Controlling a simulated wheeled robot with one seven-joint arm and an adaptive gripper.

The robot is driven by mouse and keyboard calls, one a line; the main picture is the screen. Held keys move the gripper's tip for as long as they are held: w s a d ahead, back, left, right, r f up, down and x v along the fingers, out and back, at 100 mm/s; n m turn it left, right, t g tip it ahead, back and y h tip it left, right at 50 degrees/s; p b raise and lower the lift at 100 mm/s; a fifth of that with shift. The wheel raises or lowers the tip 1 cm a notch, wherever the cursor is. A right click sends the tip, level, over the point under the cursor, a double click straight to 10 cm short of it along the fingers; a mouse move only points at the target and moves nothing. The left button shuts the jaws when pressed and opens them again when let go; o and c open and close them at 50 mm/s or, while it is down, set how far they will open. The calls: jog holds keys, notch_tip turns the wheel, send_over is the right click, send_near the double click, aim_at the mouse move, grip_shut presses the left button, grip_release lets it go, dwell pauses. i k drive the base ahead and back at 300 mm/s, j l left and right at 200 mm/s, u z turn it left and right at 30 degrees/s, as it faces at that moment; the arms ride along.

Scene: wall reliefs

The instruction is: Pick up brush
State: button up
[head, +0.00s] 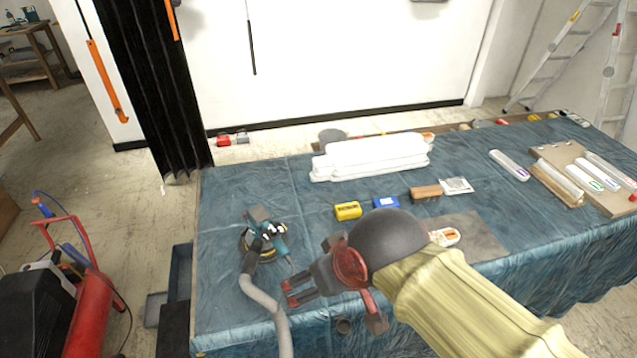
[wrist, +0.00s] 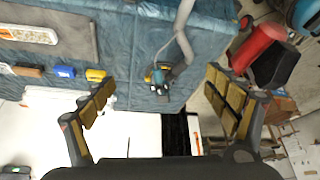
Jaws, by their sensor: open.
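No brush can be made out for certain. A brown block-like item (head: 426,193), possibly the brush, lies on the blue-draped table right of the blue box; it also shows at the left of the wrist view (wrist: 27,71). My gripper (head: 290,292) hangs over the table's front part, left of and nearer than that item. In the wrist view its padded fingers (wrist: 162,92) stand wide apart with nothing between them. My forearm and wrist cover part of the table's front right.
The blue-draped table (head: 225,200) holds a sander with a grey hose (head: 265,238), a yellow box (head: 347,210), a blue box (head: 386,202), a white stack (head: 370,158) and an orange-white item (head: 445,237). A red machine (head: 88,300) stands on the floor at left.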

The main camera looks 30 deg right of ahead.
aim_at(431, 193)
jog(key=z, duration=1.6)
jog(key=k+l, duration=0.2)
jog(key=l, duration=0.15)
jog(key=l+u, duration=0.15)
jog(key=l, duration=1.1)
jog(key=i+l, duration=0.25)
jog(key=i, duration=0.15)
jog(key=i+l+u, duration=0.1)
jog(key=i, duration=0.7)
